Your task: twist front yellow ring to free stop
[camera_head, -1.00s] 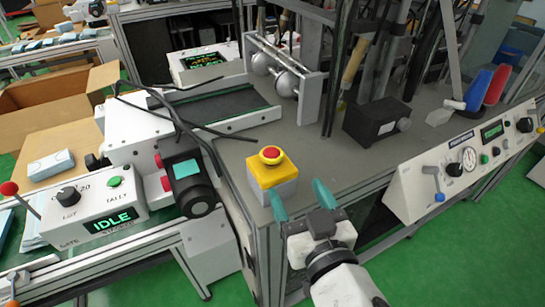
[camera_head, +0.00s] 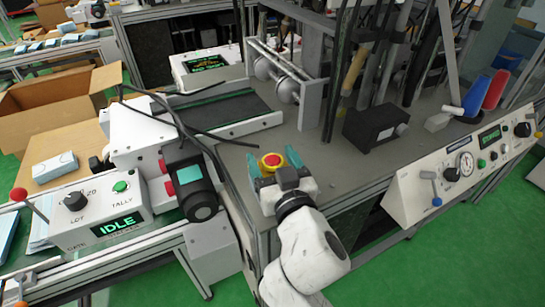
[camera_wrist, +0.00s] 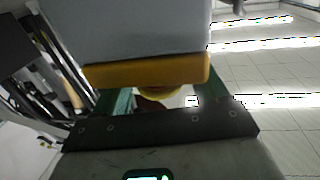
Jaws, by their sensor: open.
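The stop button is a red mushroom head (camera_head: 271,160) with a yellow ring around its base, on a box at the table's front corner. My gripper (camera_head: 273,163) is open, with its green fingers on either side of the button in the head view. My wrist hides most of the box there. In the wrist view the box's grey body and yellow face (camera_wrist: 145,70) fill the top. The yellow ring (camera_wrist: 172,92) shows between the fingers of my gripper (camera_wrist: 165,98), with gaps beside it. Whether a finger touches it I cannot tell.
A dark post with a teal patch (camera_head: 188,175) and loose black cables stand left of the button. A black box with a knob (camera_head: 375,125) is to the right. The grey tabletop (camera_head: 315,155) between is bare. A white control panel (camera_head: 460,170) fronts the right side.

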